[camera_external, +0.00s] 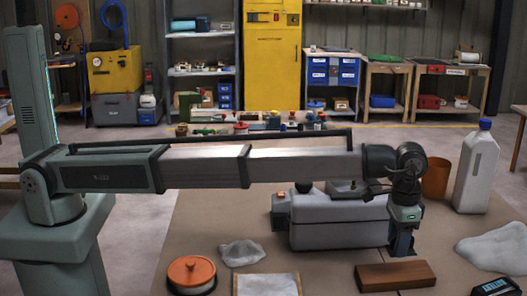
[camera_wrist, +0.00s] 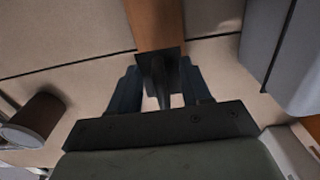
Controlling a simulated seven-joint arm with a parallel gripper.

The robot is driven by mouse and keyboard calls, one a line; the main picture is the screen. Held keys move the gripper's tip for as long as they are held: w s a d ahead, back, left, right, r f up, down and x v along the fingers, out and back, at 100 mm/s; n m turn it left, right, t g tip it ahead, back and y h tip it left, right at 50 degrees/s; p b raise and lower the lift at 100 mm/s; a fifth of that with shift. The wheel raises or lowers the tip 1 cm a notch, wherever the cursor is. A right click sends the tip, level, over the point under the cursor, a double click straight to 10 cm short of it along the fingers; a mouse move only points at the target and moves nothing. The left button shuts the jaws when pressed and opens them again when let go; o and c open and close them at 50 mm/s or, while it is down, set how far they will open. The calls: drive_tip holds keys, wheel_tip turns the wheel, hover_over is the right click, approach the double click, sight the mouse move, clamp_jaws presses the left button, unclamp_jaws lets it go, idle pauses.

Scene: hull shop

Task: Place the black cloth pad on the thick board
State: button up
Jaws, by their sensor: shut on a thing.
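The thick board (camera_external: 395,275) is a brown wooden block lying flat near the front of the work table. Its brown top also shows in the wrist view (camera_wrist: 154,22), running from the upper edge toward my fingers. My gripper (camera_external: 402,250) points down just behind the board. In the wrist view my gripper (camera_wrist: 160,90) is shut on the black cloth pad (camera_wrist: 156,62), a dark piece between the two fingers that overlaps the board's near end in the picture. I cannot tell whether the pad touches the board. In the external view the pad is hard to separate from the dark fingers.
A grey case (camera_external: 335,220) stands close left of my gripper. An orange pot (camera_external: 436,178) and a white jug (camera_external: 475,172) stand behind right. A white cloth (camera_external: 495,248), a crumpled cloth (camera_external: 242,253), an orange-lidded tin (camera_external: 191,273) and a label device (camera_external: 497,287) lie around.

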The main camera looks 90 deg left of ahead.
sight(392, 272)
drive_tip(key=shift+f, duration=3.1)
drive_tip(key=o, duration=1.1)
drive_tip(key=shift+f, duration=0.1)
drive_tip(key=shift+c, duration=0.2)
wheel_tip(392, 272, up, 12)
drive_tip(key=shift+r, duration=0.15)
